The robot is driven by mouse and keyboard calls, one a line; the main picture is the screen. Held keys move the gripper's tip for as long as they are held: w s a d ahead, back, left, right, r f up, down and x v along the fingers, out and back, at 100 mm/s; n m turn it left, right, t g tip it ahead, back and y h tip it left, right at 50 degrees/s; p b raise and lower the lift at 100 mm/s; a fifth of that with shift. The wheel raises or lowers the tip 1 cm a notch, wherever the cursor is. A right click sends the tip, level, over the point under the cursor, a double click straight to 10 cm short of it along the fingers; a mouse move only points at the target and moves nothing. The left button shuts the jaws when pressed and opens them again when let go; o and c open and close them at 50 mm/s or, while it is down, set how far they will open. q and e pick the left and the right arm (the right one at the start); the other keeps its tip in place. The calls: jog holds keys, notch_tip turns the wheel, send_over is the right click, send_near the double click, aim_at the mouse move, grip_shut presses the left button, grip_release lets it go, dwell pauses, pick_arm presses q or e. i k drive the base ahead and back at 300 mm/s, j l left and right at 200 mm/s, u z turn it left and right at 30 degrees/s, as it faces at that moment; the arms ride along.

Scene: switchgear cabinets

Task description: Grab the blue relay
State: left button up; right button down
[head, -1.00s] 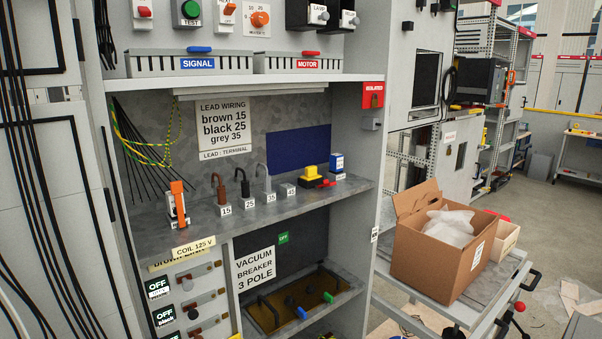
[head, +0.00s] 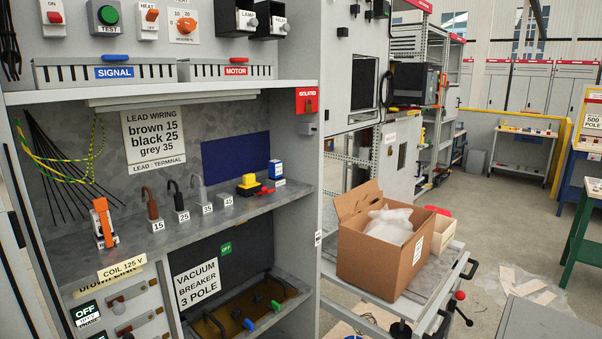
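A small blue box with a white label, which looks like the blue relay (head: 277,168), stands upright at the right end of the cabinet's middle shelf (head: 245,208). A yellow and black block (head: 248,184) stands just left of it. A small red piece (head: 265,190) lies in front of it. Neither of my grippers shows in the head view.
Hooked leads with number tags (head: 152,205) and an orange and white device (head: 103,222) stand further left on the shelf. The cabinet's right side panel (head: 335,110) borders the shelf. A cardboard box (head: 375,250) sits on a trolley (head: 440,270) at right. Open floor lies beyond.

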aim_at(275, 167)
jog(key=i+l+u, duration=0.1)
jog(key=i+l, duration=0.25)
jog(key=i, duration=0.15)
jog(key=i+l, duration=0.4)
jog(key=i+u, duration=0.05)
jog(key=i, duration=0.1)
